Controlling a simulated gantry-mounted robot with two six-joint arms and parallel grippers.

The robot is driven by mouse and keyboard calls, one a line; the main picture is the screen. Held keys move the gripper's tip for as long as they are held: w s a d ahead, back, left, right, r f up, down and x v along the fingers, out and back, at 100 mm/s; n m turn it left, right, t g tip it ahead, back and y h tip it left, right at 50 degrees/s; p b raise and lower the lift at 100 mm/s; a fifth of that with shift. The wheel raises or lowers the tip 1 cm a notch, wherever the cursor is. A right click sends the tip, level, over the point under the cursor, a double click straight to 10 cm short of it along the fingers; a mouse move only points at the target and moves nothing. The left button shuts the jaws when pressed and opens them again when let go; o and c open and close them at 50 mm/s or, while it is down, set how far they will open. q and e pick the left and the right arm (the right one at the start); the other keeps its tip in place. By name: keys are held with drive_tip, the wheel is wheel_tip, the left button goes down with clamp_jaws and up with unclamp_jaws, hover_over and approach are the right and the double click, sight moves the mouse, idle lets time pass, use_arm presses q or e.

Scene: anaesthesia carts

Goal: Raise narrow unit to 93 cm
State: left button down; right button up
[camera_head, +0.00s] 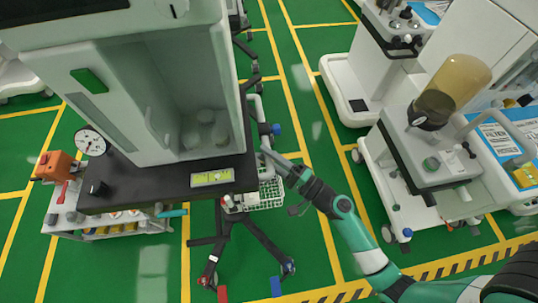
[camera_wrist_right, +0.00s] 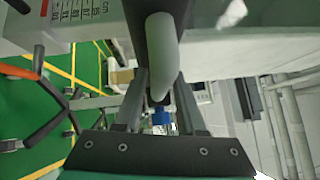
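A narrow stand with dark spread legs (camera_head: 232,238) and a small white basket (camera_head: 266,196) stands beside and partly under the large white cabinet in the head view; its top is largely hidden. A pale grey handle (camera_head: 252,108) runs along the cabinet's right side, with a blue knob (camera_head: 275,129) near it. My right gripper (camera_head: 264,156) is at this handle. In the right wrist view its fingers (camera_wrist_right: 161,82) flank the pale handle (camera_wrist_right: 162,45) closely on both sides. The blue knob (camera_wrist_right: 161,117) shows beyond them. A height scale in cm (camera_wrist_right: 77,10) shows upside down. My left gripper is out of view.
The white cabinet (camera_head: 120,95) has a black worktop (camera_head: 140,186) with a dial gauge (camera_head: 91,141) and a lit display (camera_head: 212,177). Another cart (camera_head: 428,150) with an amber canister (camera_head: 455,85) stands right of my right arm. Green floor is clear between them.

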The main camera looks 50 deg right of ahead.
drive_tip(key=s+f, duration=0.1)
drive_tip(key=s, duration=1)
drive_tip(key=shift+s+d+f+b, duration=0.25)
drive_tip(key=shift+d+b, duration=0.15)
drive_tip(key=shift+b, duration=0.05)
idle(0.4)
